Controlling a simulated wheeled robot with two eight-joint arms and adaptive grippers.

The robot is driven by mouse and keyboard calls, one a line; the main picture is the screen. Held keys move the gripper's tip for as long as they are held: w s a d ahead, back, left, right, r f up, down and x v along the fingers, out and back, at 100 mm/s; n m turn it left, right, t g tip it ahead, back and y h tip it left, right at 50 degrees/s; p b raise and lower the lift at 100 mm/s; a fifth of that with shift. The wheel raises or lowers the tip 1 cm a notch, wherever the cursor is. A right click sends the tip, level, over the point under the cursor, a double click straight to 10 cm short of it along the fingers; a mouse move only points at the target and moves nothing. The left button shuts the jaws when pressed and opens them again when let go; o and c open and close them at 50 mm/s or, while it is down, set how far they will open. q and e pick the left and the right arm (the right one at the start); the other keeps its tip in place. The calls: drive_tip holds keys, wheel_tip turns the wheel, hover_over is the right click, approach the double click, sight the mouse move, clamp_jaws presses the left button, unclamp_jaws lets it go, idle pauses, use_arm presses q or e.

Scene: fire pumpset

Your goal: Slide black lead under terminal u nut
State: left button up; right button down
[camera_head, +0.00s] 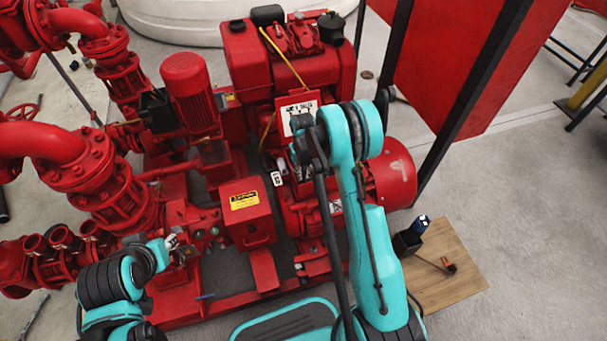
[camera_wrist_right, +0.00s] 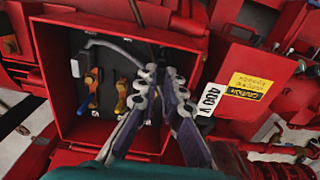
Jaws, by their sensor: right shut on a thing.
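In the right wrist view, the open red terminal box (camera_wrist_right: 52,75) has a dark inside with upright terminals. A left terminal (camera_wrist_right: 91,85) and a middle terminal (camera_wrist_right: 122,93) carry coloured leads with yellow and orange ends. My right gripper (camera_wrist_right: 161,75) is in the box's right half, shut on what looks like the black lead. A grey-looking cable (camera_wrist_right: 108,44) runs along the top towards its fingertips. The lead's end and the terminal beneath are hidden by the fingers, so I cannot tell whether they touch. In the head view my left gripper (camera_head: 173,241) is low left, its jaws unclear.
A "400 V" label (camera_wrist_right: 210,98) and a yellow caution label (camera_wrist_right: 250,86) lie right of the box. In the head view, a red motor (camera_head: 393,178) and a wooden board (camera_head: 445,262) with tools are right of my arm. Red pipework (camera_head: 95,165) crowds the left.

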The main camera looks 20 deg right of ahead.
drive_tip(key=shift+w, duration=0.5)
drive_tip(key=c, duration=1.3)
unclamp_jaws()
drive_tip(key=shift+o, duration=0.2)
wheel_tip(320, 180, up, 9)
drive_tip(key=p, duration=0.5)
